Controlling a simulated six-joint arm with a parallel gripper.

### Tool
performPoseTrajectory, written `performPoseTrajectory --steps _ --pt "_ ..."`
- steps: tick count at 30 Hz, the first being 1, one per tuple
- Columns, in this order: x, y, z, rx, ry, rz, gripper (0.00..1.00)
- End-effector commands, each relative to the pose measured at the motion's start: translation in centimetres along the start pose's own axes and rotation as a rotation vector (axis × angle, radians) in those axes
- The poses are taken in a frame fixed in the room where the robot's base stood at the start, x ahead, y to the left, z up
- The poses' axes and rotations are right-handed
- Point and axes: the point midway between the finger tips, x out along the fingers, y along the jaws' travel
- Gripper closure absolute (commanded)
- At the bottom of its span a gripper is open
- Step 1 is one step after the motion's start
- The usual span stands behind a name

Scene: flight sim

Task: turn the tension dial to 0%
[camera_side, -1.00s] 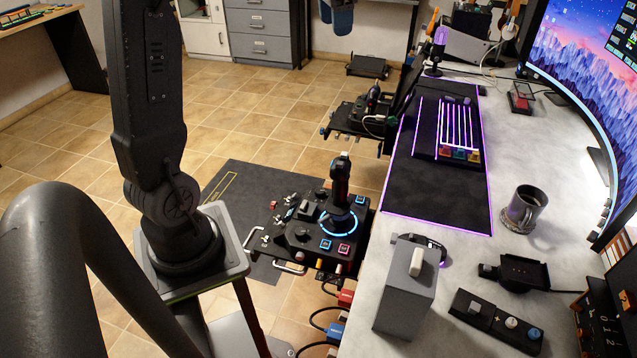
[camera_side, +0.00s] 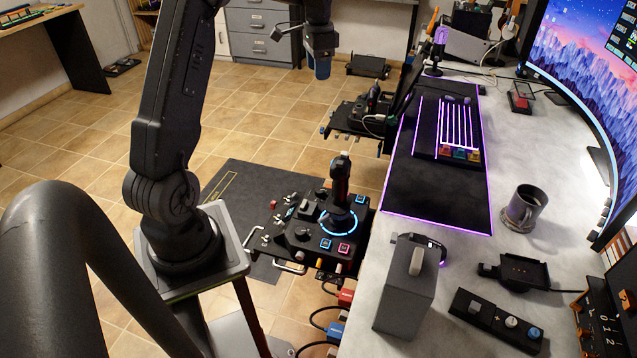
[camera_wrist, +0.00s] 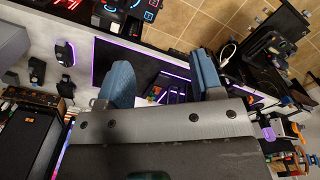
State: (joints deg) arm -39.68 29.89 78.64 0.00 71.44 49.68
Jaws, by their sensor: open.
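I cannot make out which control is the tension dial, or read a percentage mark. A black flight-stick unit (camera_side: 318,232) with an upright stick, a blue-lit ring, toggles and knobs is mounted at the desk's left edge. Part of a black panel with lit red and blue buttons shows at the top of the wrist view (camera_wrist: 128,12). My gripper (camera_side: 322,70) hangs high at the top of the side view, well above and apart from the stick unit. In the wrist view its two blue fingers (camera_wrist: 162,80) are wide apart, with nothing between them.
A grey lever box (camera_side: 405,292), a small knob box (camera_side: 497,322) and a mug (camera_side: 522,210) stand on the marble desk. A keyboard (camera_side: 447,130) lies on a purple-edged mat (camera_side: 430,195). A second control unit (camera_side: 358,120) is mounted farther back. A curved monitor (camera_side: 585,60) bounds the right.

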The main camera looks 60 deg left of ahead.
Motion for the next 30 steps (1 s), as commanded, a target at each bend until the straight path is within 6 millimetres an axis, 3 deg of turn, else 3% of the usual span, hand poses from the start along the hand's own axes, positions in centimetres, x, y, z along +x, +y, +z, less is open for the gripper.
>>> performPoseTrajectory --steps 5,9,13,16,25,30 --pt "9.2 0.2 0.2 0.000 -0.011 0.013 0.40" --pt "18.4 0.3 0.2 0.000 -0.012 0.014 0.40" --pt "24.5 0.2 0.2 0.000 -0.007 0.008 0.40" --pt "27.2 0.1 0.1 0.000 -0.003 0.004 0.40" --pt "30.5 0.1 0.0 0.000 -0.002 0.002 0.40" --pt "33.8 0.1 0.1 0.000 -0.002 0.003 0.40"
